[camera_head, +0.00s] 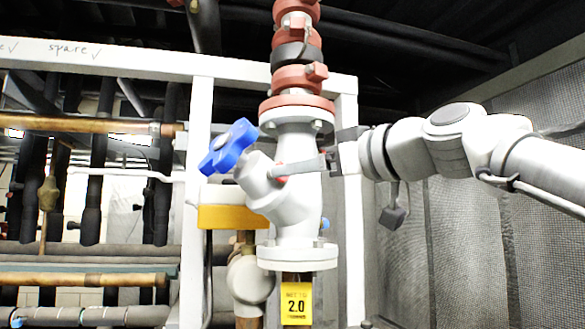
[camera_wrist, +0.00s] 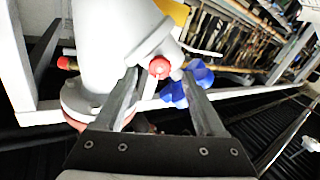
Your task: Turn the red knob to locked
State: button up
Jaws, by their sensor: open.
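The red knob (camera_wrist: 159,68) is a small round red cap on the white valve body (camera_wrist: 110,40) in the wrist view. It shows between the tips of my gripper (camera_wrist: 159,75), whose two fingers are apart. I cannot tell whether either finger touches it. In the head view my gripper (camera_head: 279,171) reaches in from the right, across the front of the white valve body (camera_head: 297,205). Only a sliver of the red knob (camera_head: 283,179) shows there, mostly hidden by the fingers.
A blue handwheel (camera_head: 228,146) sticks out to the left of the valve; it also shows behind the fingers in the wrist view (camera_wrist: 190,85). Red pipe fittings (camera_head: 297,75) rise above. A yellow tag (camera_head: 296,303) hangs below. A white frame (camera_head: 348,200) stands behind.

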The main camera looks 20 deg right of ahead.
jog(key=shift+x, duration=1.15)
grip_shut()
